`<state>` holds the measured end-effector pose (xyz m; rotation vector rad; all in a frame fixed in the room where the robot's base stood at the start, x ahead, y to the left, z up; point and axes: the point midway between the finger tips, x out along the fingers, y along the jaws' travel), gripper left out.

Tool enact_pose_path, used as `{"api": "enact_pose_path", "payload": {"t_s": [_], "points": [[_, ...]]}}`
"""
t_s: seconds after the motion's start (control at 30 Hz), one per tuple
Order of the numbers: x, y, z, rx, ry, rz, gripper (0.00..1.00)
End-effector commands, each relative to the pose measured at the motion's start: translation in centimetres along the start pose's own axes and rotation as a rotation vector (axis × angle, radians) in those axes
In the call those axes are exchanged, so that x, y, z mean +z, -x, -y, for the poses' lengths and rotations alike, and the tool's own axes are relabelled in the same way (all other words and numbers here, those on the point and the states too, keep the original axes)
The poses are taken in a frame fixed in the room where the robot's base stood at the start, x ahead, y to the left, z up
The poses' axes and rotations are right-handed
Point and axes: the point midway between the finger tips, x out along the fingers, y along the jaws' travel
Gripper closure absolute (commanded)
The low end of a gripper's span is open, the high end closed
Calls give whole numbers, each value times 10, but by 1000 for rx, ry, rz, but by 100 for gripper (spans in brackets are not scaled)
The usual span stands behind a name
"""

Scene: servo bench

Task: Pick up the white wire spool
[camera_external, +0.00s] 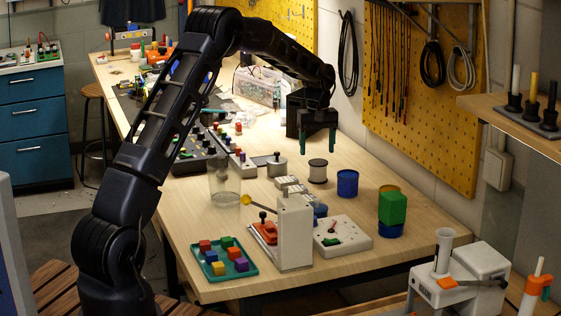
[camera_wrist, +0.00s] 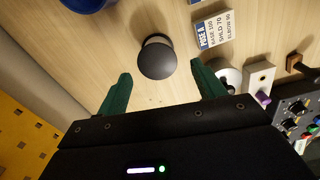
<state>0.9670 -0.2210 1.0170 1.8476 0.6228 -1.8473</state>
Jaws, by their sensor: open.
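The white wire spool (camera_external: 318,172) stands upright on the wooden bench, with dark flanges and a pale wound middle. In the wrist view its round dark top (camera_wrist: 157,60) fills the space just ahead of the fingers, with a pale edge showing behind it. My gripper (camera_external: 318,142) hangs above the spool, green fingers pointing down and apart. In the wrist view my gripper (camera_wrist: 161,74) is open, with one finger on each side of the spool's line. The gripper holds nothing, and the fingers look clear of the spool. Most of the spool's side is hidden from the wrist camera.
A blue spool (camera_external: 347,183) stands to the right of the white one. A pegboard wall (camera_external: 424,95) rises behind. Bare bench surrounds the white spool's base.

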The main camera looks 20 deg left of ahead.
Motion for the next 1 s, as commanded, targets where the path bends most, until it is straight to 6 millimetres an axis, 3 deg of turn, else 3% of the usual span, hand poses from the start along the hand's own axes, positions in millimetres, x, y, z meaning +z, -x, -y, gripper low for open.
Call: {"api": "enact_pose_path", "payload": {"t_s": [0.1,0.37,0.7,0.97,1.0], "points": [[0,-19,0,-2,0,2,31],[-1,-35,-1,0,0,1,31],[-2,-77,-4,-1,0,1,31],[-2,-81,-5,1,0,0,31],[-2,-81,-5,1,0,0,37]]}}
